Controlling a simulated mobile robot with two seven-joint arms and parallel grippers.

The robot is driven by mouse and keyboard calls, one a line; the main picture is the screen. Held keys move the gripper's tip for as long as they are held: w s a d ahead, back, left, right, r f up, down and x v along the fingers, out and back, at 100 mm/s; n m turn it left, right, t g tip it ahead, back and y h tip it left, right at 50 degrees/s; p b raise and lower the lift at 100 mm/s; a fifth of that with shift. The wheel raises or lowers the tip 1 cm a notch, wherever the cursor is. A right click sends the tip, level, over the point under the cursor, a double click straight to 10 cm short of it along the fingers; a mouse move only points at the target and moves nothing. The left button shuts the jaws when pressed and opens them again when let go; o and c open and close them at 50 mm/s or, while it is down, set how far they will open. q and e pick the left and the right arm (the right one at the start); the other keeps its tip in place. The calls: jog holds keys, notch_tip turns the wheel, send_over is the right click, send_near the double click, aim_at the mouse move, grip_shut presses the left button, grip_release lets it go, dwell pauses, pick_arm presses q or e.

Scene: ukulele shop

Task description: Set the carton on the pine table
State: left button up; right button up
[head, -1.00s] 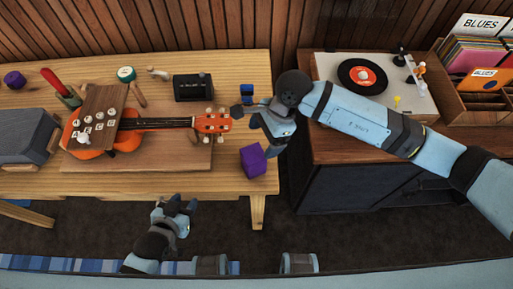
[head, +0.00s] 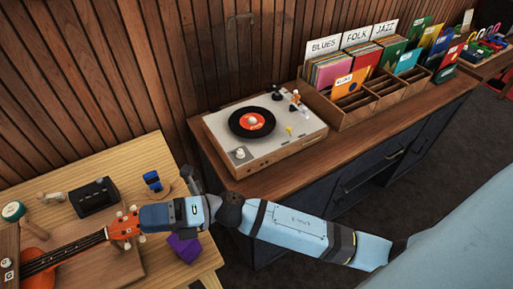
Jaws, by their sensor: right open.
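The pine table (head: 140,165) is the light wooden table at the lower left of the head view. A purple box (head: 183,247) sits near its right edge, partly covered by my right gripper; I cannot tell whether it is the carton. My right gripper (head: 168,214) is open above the table's right part, by the head of an orange ukulele (head: 125,227). Its fingertips are hard to make out, and I see nothing held in it. My left gripper is out of view.
A black box (head: 94,197), a blue item (head: 152,181) and a green-topped item (head: 13,211) stand on the table. A dark cabinet right of it bears a record player (head: 265,140) and a wooden record crate (head: 372,108). Little table top is clear.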

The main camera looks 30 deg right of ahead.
jog(key=w+d+f+m+t+h, duration=0.1)
jog(key=d+f+m+t+h, duration=0.5)
jog(key=m, duration=0.6)
jog(key=w+d+f+m+t+h, duration=0.1)
jog(key=d+f+m+t+h, duration=0.5)
jog(key=m, duration=0.6)
jog(key=s+d+f+m+g+h, duration=0.5)
jog(key=s+d+f+m, duration=0.5)
jog(key=f, duration=0.3)
jog(key=shift+s+m+h, duration=0.3)
jog(key=shift+s+m, duration=0.1)
jog(key=shift+s, duration=0.1)
